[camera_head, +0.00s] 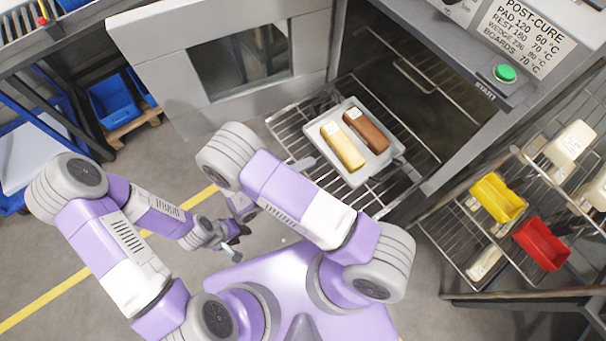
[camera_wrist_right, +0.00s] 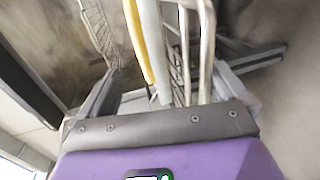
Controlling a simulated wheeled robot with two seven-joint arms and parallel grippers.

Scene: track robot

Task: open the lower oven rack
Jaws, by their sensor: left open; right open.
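The oven (camera_head: 400,85) stands open at the back centre, its white windowed door (camera_head: 160,65) swung out to the left. A wire rack (camera_head: 285,125) shows at its opening, with a grey tray (camera_head: 351,177) on it. A lower rack cannot be made out clearly in the head view. My left gripper (camera_head: 232,248) is open and empty, low over the floor in front of the oven. My right gripper (camera_wrist_right: 170,85) is open in the right wrist view, with pale wire bars (camera_wrist_right: 205,45) close ahead between its fingers; contact cannot be told. My right arm hides it in the head view.
A yellow block (camera_head: 343,147) and a brown block (camera_head: 367,132) lie on the tray. A wire shelf (camera_head: 452,235) with yellow and red bins stands at the right. A blue crate (camera_head: 112,102) sits at the left. Floor is clear at the lower left.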

